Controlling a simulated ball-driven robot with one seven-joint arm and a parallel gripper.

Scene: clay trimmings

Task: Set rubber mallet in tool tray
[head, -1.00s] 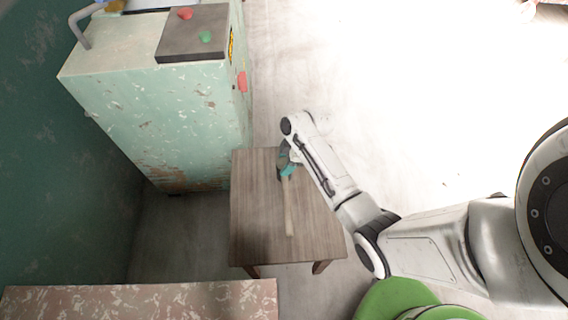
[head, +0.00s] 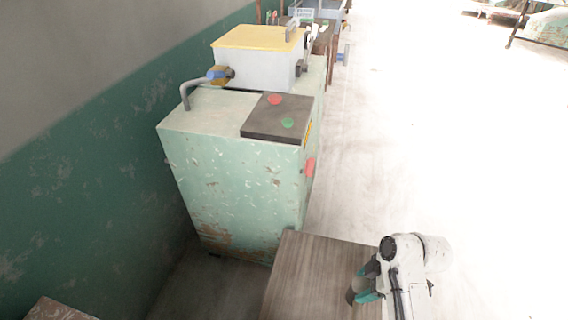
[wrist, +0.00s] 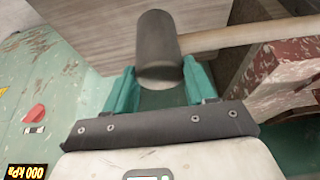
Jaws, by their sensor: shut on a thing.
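The rubber mallet has a dark grey cylindrical head (wrist: 157,42) and a pale wooden handle (wrist: 245,33) that runs right in the wrist view. My gripper (wrist: 160,88) has its teal fingers shut on the head. In the head view my gripper (head: 366,284) is over the right side of the wooden table (head: 310,270), with the grey mallet head (head: 354,289) between its fingers. I cannot tell whether the mallet touches the table. The handle is not clear in the head view. I cannot surely identify the tool tray.
A chipped green cabinet (head: 230,180) with a dark button panel (head: 278,118) stands behind the table. A pale box with a yellow top (head: 255,65) is beyond it, with small blue-grey containers farther back. A green wall is on the left.

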